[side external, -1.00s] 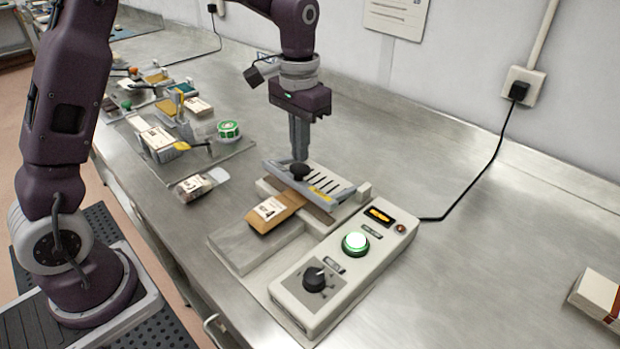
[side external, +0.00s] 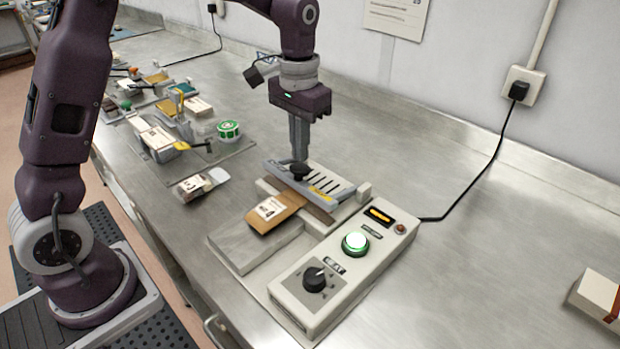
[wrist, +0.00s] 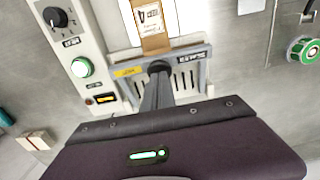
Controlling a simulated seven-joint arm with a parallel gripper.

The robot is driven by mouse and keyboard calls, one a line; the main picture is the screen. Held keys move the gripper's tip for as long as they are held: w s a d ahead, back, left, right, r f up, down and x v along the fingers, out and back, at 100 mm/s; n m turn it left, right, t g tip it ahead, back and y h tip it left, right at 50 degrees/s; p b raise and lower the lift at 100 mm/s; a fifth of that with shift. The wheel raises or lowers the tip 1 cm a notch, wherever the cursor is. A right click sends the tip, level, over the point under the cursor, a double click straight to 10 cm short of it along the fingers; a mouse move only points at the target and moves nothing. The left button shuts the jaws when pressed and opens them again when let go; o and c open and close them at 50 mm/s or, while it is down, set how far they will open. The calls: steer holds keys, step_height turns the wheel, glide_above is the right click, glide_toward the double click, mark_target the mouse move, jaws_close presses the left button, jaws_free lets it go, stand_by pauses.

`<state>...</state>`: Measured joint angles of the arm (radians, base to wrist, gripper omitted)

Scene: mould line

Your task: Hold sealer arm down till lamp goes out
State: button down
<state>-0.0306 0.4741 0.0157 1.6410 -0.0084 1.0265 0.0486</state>
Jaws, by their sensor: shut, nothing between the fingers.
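The sealer arm (side external: 322,187) is a grey bar with slots and a yellow label, lying low across the sealer bed. It also shows in the wrist view (wrist: 192,64). My gripper (side external: 300,160) is shut and empty, its fingertips on the black knob (side external: 299,170) of the arm. In the wrist view the fingers (wrist: 157,78) meet the same knob. A brown paper pouch (side external: 265,222) with a white label lies with its end under the arm.
The control box (side external: 325,300) has a black dial (side external: 314,279) and a cable to the wall socket (side external: 519,92). A clear bag (side external: 193,187), a green tape roll (side external: 229,129) and other packets stand left. A white box (side external: 600,295) sits at right. The bench behind the sealer is clear.

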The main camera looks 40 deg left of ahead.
mark_target(301, 166)
steer(key=shift+f, duration=0.15)
steer(key=shift+f, duration=1.65)
stand_by(2.4)
step_height(301, 166, up, 10)
stand_by(1.0)
